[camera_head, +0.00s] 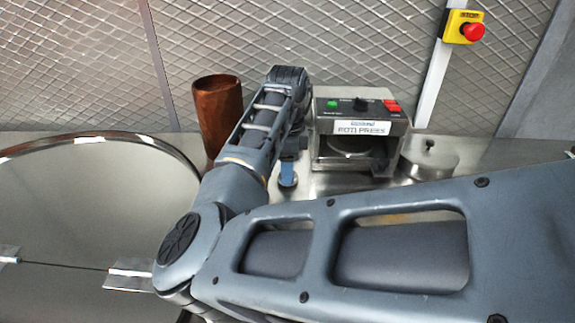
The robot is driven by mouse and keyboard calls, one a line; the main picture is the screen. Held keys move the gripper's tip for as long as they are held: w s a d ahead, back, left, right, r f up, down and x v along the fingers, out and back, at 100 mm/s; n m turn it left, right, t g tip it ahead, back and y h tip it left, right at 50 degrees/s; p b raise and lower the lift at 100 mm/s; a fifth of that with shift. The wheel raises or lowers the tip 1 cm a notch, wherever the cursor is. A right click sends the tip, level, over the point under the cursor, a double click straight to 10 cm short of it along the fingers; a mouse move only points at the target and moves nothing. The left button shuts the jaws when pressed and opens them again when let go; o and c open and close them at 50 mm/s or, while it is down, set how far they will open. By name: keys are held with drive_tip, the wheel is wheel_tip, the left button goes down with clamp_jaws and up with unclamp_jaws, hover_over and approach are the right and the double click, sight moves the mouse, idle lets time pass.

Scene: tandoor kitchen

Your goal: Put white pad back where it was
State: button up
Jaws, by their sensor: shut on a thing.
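My gripper (288,168) points down at the end of my bent arm, between the brown cylinder and the roti press. It is small and partly behind my arm. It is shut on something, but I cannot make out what. A blue piece (288,181) shows at its lower end, just above or touching the steel counter; I cannot tell whether it is a fingertip or a held thing. I cannot clearly identify a white pad; my arm hides much of the counter in front.
The roti press (361,128) stands just right of my gripper, with a round steel container (430,160) beside it. A brown cylinder (217,112) stands to the left. A large round metal surface (75,215) fills the left. A red stop button (472,31) is on the wall.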

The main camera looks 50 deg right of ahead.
drive_tip(key=shift+f, duration=0.2)
drive_tip(key=o, duration=1)
wheel_tip(320, 180, up, 12)
drive_tip(key=shift+r+b, duration=0.15)
drive_tip(key=shift+b, duration=0.65)
